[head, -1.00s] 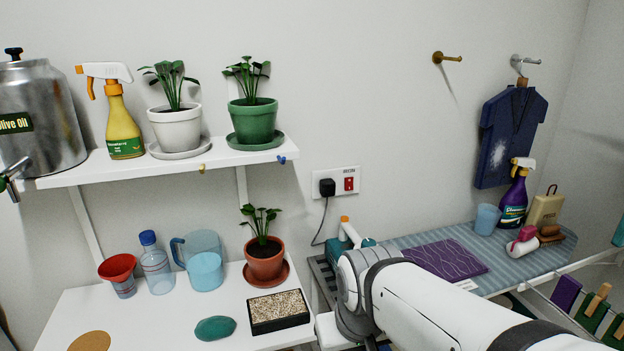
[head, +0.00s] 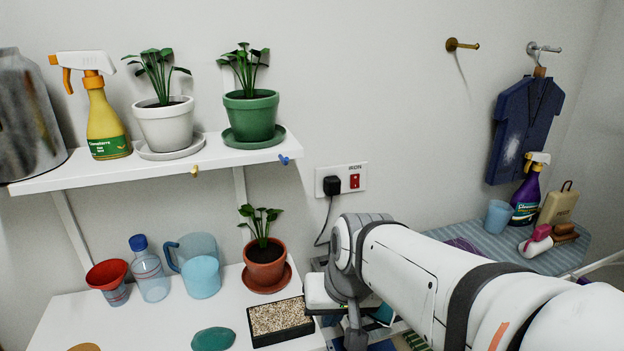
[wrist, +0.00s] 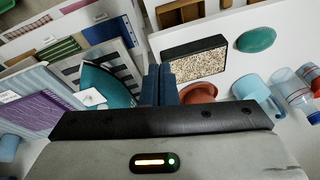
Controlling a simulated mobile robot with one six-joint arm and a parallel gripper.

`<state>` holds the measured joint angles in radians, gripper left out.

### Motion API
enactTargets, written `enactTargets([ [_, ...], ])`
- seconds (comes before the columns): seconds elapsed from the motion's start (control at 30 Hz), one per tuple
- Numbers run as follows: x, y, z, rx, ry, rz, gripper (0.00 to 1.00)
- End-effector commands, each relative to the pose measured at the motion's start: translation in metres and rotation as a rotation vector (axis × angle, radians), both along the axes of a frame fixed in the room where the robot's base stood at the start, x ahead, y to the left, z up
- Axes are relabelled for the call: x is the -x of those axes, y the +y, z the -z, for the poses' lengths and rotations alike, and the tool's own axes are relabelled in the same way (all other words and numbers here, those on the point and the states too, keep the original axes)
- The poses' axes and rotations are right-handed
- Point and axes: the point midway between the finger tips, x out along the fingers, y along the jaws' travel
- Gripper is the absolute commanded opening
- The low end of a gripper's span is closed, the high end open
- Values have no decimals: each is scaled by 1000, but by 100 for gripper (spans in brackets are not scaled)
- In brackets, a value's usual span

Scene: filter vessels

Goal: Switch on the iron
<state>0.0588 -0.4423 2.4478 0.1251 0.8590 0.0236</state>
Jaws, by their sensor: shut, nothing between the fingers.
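The wall plate (head: 341,178) marked IRON carries a black plug (head: 332,186) and a red switch (head: 354,181). The plug's cord runs down behind my arm. The teal iron (wrist: 106,84) lies on the left in the wrist view; in the head view my arm hides most of it. My gripper (wrist: 159,72) is shut and empty, its blue fingers together, to the right of the iron in the wrist view. In the head view my arm is below the wall plate and its fingers cannot be made out.
A black tray of grit (head: 279,320) and a plant in a terracotta pot (head: 266,264) stand left of my arm. The upper shelf (head: 100,172) holds potted plants and a yellow spray bottle. The striped ironing board (head: 545,257) lies behind my arm. The wall around the plate is clear.

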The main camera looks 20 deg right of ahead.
Motion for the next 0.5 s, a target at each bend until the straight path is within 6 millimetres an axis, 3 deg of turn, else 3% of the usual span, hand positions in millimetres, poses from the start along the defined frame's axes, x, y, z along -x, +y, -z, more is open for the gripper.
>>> enactTargets([
  [0.17, -86, -33, -38, -292, -141, 417, 0],
  [0.3, -150, -91, -73, -519, -286, 759, 0],
  [0.4, -179, -136, -92, -644, -376, 951, 0],
  [0.5, -195, -171, -105, -727, -441, 1080, 0],
])
